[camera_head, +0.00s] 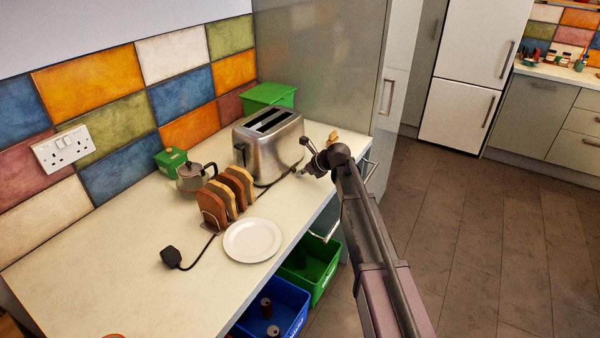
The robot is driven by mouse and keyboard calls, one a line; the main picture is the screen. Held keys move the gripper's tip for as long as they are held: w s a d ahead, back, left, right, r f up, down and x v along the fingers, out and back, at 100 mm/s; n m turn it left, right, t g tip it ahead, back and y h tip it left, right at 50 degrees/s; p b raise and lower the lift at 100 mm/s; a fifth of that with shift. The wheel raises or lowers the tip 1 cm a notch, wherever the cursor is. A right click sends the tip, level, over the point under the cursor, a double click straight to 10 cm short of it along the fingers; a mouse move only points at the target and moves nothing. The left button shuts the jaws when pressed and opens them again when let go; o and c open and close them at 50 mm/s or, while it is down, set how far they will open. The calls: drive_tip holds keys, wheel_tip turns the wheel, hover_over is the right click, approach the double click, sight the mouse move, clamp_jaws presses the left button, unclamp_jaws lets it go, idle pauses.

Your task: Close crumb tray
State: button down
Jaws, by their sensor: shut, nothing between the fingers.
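A brushed-metal toaster (262,152) stands upright on the pale worktop (120,235), near a grey tall cabinet panel. Its two dark slots face up. My arm reaches in from the lower right.
A toast rack (213,212) with slices, a white plate (252,240), a metal pot (196,178) and a black plug (171,257) with cable lie left of the toaster. Green box (268,97) stands behind. Open green (322,285) and blue (290,300) bins sit below the counter.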

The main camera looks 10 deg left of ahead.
drive_tip(key=s+d, duration=0.1)
drive_tip(key=d, duration=0.2)
drive_tip(key=shift+s+d, duration=0.15)
drive_tip(key=shift+s, duration=0.25)
drive_tip(key=p+v, duration=0.5)
drive_tip(key=v, duration=0.3)
drive_tip(key=shift+w+r+p, duration=0.1)
drive_tip(key=shift+p, duration=0.2)
drive_tip(key=shift+s+d+r+p, duration=0.3)
drive_tip(key=shift+d+r+p, duration=0.15)
drive_tip(key=shift+p, duration=0.05)
drive_tip(key=s+d+f+n+g+h, duration=0.1)
drive_tip(key=s+d+f+n+h, duration=0.1)
drive_tip(key=s+d+n, duration=0.4)
drive_tip(key=s+d+f+n+g+h, duration=0.2)
drive_tip(key=s+d+n, duration=0.3)
drive_tip(key=s+n, duration=0.5)
drive_tip(key=s+d+f+n+g+h, duration=0.1)
drive_tip(key=s+d+n+h, duration=0.3)
drive_tip(key=s, duration=0.8)
drive_tip(key=d+f+n, duration=0.1)
drive_tip(key=d+n, duration=0.1)
drive_tip(key=n, duration=0.1)
drive_tip(key=shift+d+n+g, duration=0.3)
drive_tip(key=shift+d+n, duration=0.05)
drive_tip(key=shift+n, duration=0.05)
